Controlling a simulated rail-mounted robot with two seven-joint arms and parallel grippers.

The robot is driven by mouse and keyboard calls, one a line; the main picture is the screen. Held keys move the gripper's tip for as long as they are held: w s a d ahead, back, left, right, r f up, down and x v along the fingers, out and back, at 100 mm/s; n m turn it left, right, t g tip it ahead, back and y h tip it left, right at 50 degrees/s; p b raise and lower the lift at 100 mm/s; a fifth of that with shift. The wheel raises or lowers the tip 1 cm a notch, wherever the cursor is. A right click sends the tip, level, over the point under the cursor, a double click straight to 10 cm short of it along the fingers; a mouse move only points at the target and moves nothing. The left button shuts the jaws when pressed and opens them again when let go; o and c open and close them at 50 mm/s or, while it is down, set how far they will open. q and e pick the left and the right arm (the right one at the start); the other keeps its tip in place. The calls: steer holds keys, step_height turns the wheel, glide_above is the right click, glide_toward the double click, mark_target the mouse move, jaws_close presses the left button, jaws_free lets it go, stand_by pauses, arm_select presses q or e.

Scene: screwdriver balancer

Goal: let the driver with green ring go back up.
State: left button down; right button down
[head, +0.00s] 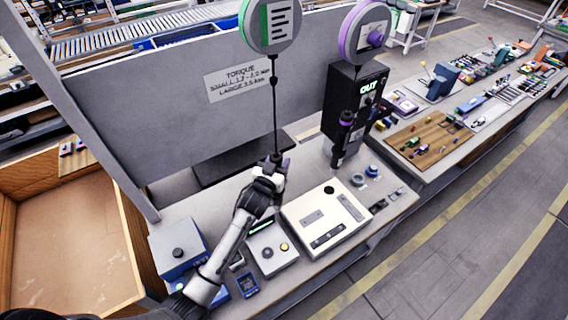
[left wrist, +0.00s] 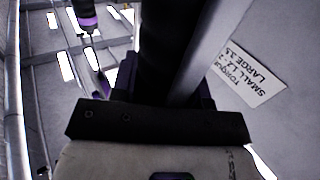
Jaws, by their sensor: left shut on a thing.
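A balancer with a green ring (head: 268,24) hangs at the top centre of the head view. Its cable runs straight down to a dark driver (head: 276,156). My left gripper (head: 272,168) is shut on this driver, low above the workbench. In the left wrist view the dark driver body (left wrist: 165,50) stands between the fingers; its green ring is not visible there. A second balancer with a purple ring (head: 364,32) hangs to the right, with a purple-banded driver (head: 345,118) below it. My right gripper is not in view.
A black box marked OUT (head: 352,100) stands behind the purple-banded driver. A white panel (head: 325,216) and a blue-grey box (head: 178,246) sit on the bench. A grey backboard with a torque label (head: 238,82) rises behind. A wooden crate (head: 128,240) is at left.

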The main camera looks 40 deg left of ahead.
mark_target(279, 152)
arm_select(q)
steer(key=shift+r+p, duration=1.55)
steer(key=shift+r, duration=0.7)
steer(key=c, duration=0.6)
jaws_free()
steer(key=o, duration=0.3)
steer(key=shift+f, duration=0.1)
steer(key=o, duration=0.3)
